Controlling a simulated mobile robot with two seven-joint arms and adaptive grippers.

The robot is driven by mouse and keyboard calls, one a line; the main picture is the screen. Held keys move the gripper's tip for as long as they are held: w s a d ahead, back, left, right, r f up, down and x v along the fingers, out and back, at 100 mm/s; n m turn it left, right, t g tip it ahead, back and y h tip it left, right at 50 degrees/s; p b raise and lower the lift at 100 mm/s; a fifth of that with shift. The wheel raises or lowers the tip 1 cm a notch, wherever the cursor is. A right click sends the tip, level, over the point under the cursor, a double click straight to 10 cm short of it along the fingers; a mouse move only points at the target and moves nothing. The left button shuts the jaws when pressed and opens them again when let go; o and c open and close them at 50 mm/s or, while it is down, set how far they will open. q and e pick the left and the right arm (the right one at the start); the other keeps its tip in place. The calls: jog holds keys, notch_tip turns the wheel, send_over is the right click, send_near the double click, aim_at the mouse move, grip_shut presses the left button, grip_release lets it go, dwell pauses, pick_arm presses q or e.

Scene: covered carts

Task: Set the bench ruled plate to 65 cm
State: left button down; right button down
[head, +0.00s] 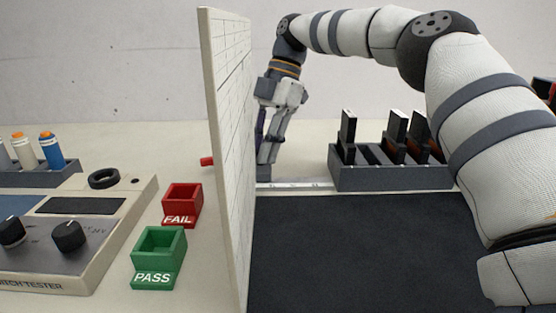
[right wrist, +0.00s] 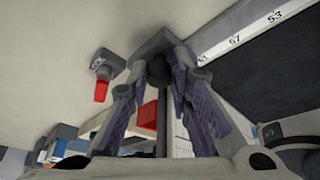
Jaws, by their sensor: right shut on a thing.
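The ruled plate (head: 228,130) is an upright pale panel with thin lines, seen nearly edge-on in the head view. A ruler strip (head: 295,184) runs along the back of the bench to its right. The strip also shows in the right wrist view (right wrist: 232,39), with marks near 57 and 53 readable. My right gripper (head: 266,172) is low behind the plate's back edge. My left gripper is out of view.
Right of the plate lie a black mat (head: 360,245) and a grey rack (head: 390,178) holding dark upright pieces. Left are a red FAIL bin (head: 181,196), a green PASS bin (head: 157,250) and a switch tester (head: 75,232). My right arm spans the right side.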

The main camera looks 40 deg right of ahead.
jog(key=shift+w+a+f, duration=0.15)
jog(key=shift+w+a, duration=0.1)
jog(key=shift+a, duration=0.4)
jog(key=shift+w, duration=0.1)
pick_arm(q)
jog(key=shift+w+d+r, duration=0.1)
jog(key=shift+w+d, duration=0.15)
pick_arm(e)
jog(key=c, duration=1.7)
grip_release()
jog(key=shift+o, duration=1.2)
jog(key=shift+a, duration=0.15)
jog(key=shift+w+a, duration=0.1)
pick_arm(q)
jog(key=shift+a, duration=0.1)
